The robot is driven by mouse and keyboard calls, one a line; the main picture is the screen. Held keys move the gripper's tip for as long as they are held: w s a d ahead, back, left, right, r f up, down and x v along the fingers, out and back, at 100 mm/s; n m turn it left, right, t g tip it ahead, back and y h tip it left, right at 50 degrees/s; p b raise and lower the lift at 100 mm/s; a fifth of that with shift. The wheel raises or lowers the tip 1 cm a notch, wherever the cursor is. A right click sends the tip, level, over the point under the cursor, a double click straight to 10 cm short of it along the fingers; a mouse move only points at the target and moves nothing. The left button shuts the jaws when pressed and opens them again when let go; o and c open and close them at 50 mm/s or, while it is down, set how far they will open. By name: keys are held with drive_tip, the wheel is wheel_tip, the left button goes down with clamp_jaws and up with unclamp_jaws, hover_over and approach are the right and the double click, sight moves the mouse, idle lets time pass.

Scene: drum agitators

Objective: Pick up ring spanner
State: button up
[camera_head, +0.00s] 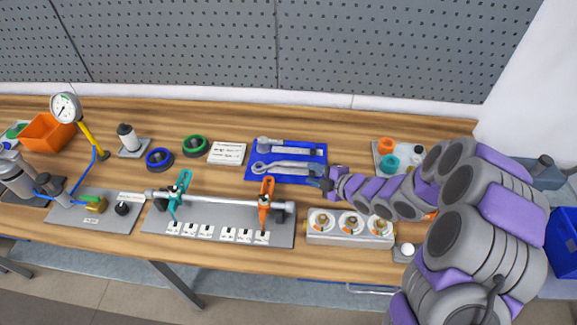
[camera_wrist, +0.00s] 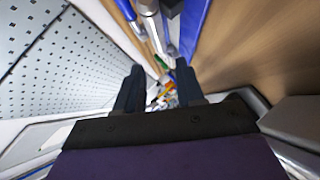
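A blue mat (camera_head: 250,177) lies on the workbench in the head view with two grey metal tools on it. The nearer tool, with a rounded ring-like end at its left, looks like the ring spanner (camera_head: 285,168). The farther tool (camera_head: 290,148) has a bulkier head at its left. My gripper (camera_head: 326,184) is at the right front corner of the mat, just right of the spanner's handle end. In the wrist view its two dark fingers (camera_wrist: 158,88) stand apart with nothing held between them. The blue mat (camera_wrist: 192,25) and parts of grey tools show at the top there.
A fixture with a long bar and teal and orange clamps (camera_head: 266,200) stands in front of the mat. A block with round gauges (camera_head: 350,224) is to the right. A white labelled box (camera_head: 227,152) sits left of the mat. A grey pegboard (camera_head: 350,45) rises behind.

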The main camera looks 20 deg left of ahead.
sight(292, 166)
drive_tip(key=shift+b+x, duration=0.95)
drive_tip(key=shift+x, duration=4.2)
drive_tip(key=shift+r, duration=0.1)
clamp_jaws()
